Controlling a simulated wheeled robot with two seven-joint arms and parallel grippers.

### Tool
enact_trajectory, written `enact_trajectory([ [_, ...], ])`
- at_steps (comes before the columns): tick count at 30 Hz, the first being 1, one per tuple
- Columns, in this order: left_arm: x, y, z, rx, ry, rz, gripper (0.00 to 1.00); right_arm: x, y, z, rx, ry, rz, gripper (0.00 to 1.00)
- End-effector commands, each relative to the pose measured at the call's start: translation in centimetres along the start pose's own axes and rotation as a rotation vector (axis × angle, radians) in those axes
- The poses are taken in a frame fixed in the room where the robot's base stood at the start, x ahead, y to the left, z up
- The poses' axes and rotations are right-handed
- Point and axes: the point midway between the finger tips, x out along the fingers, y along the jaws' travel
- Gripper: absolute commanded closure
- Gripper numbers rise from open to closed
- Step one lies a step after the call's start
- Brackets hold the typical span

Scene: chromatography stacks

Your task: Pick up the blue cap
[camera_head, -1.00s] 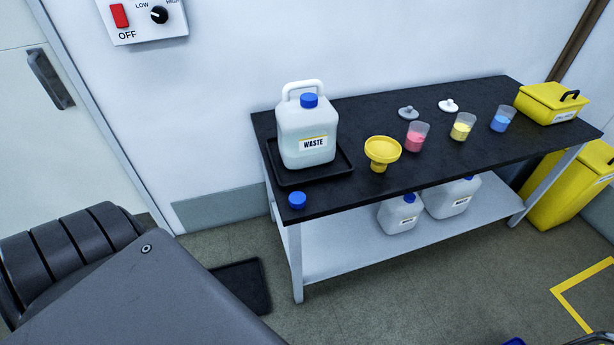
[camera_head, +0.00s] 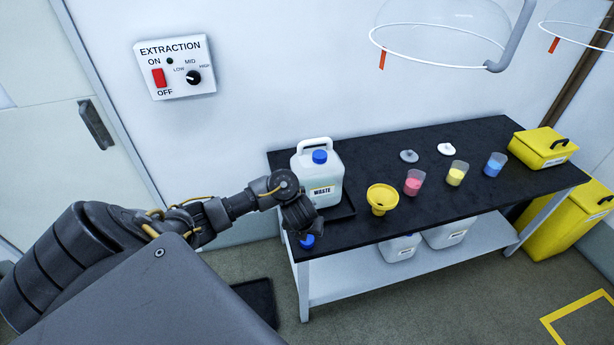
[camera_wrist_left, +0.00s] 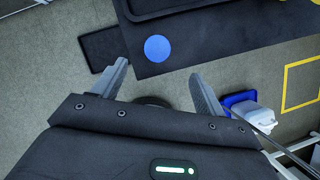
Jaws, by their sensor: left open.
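The loose blue cap (camera_head: 307,241) lies on the front left corner of the black table top (camera_head: 420,206), partly hidden by my left gripper in the head view. It also shows as a blue disc in the left wrist view (camera_wrist_left: 157,48). My left gripper (camera_head: 302,226) is above that corner, close to the cap. In the left wrist view the gripper (camera_wrist_left: 159,70) is open and empty, with the cap just beyond and between the line of its fingertips. A second blue cap (camera_head: 320,156) sits on the waste jug (camera_head: 318,178). My right gripper is not in view.
The jug stands in a black tray (camera_head: 345,208) right behind my gripper. A yellow funnel (camera_head: 382,199) and pink (camera_head: 413,183), yellow (camera_head: 457,173) and blue (camera_head: 495,165) beakers stand further right. A yellow bin (camera_head: 543,147) is at the far end.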

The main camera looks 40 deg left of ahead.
Motion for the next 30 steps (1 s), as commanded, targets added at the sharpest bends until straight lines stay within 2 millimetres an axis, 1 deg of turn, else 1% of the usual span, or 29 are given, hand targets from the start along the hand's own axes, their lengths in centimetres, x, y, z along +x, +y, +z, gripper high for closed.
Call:
enact_trajectory([
  [2,-0.1,0.0,0.1,0.013,-0.006,0.002,0.28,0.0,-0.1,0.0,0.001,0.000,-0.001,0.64],
  [4,0.5,0.0,0.0,0.011,-0.005,0.002,0.28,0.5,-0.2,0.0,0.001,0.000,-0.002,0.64],
  [9,3.4,0.1,-0.3,0.007,-0.002,0.002,0.28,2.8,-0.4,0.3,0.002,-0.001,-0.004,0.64],
  [13,5.0,0.1,-0.2,0.005,-0.002,0.002,0.28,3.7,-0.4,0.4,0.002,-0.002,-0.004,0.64],
  [15,5.5,0.1,-0.1,0.006,-0.003,0.002,0.28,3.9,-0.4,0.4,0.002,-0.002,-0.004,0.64],
  [22,5.9,0.1,-0.1,0.005,-0.002,0.001,0.28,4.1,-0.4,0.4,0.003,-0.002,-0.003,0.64],
  [27,8.5,0.5,-0.6,0.002,0.001,0.002,0.28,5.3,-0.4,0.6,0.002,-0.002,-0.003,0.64],
  [30,9.8,0.5,-0.6,0.004,-0.001,0.002,0.28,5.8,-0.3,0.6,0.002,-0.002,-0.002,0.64],
])
